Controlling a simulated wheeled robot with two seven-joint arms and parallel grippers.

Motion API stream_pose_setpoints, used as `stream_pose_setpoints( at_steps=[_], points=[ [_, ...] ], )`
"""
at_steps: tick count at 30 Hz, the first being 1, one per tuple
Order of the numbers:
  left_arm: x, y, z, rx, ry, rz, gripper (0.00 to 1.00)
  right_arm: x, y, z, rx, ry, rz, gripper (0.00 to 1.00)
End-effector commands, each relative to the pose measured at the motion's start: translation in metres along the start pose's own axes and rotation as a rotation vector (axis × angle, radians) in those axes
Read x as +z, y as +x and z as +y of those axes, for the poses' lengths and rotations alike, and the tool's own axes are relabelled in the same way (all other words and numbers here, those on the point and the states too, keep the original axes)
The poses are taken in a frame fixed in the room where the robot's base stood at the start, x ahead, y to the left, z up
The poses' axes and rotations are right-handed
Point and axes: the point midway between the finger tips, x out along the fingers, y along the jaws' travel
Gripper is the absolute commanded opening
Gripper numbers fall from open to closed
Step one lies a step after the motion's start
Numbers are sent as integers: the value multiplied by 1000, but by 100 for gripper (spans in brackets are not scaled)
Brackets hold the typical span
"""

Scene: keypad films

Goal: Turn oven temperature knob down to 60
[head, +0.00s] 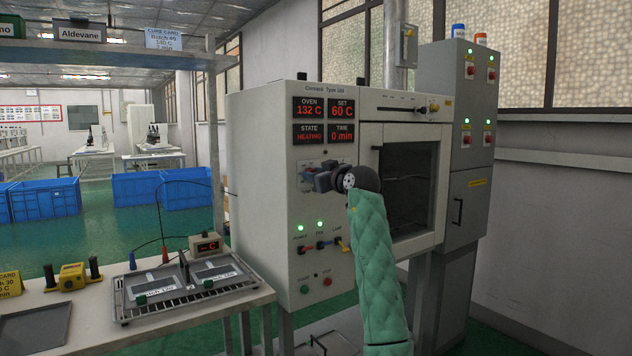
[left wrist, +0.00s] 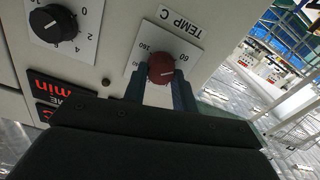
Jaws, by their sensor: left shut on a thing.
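The dark red temperature knob (left wrist: 161,69) sits on a white dial plate marked TEMP C in the left wrist view, with 60 printed beside it. My left gripper (left wrist: 160,80) has one finger on each side of the knob and is shut on it. In the head view my left gripper (head: 322,179) is against the oven's front panel (head: 262,200) and hides most of the knob. The SET display (head: 342,108) reads 60 C. My right gripper is not in view.
A black knob (left wrist: 53,25) is beside the temperature dial in the left wrist view. Below the gripper are toggle switches (head: 321,245) and green and red buttons (head: 327,282). The oven window (head: 405,190) is to the right. A bench with a wire tray (head: 124,305) stands left.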

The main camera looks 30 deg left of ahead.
Motion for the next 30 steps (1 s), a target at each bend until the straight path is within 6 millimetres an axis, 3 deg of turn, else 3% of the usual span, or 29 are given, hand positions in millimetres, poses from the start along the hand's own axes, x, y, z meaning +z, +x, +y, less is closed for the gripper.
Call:
stream_pose_setpoints(
  at_steps=[9,23,24,27,30],
  points=[
    [3,0,-1,-1,-96,-4,5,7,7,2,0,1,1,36],
    [2,0,-1,-1,-110,-3,5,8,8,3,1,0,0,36],
    [2,0,-1,-1,-109,-3,30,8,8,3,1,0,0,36],
    [2,0,-1,-1,-109,-2,49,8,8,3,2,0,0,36],
    [1,0,-1,-1,-109,-2,49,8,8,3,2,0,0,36]
  ],
)
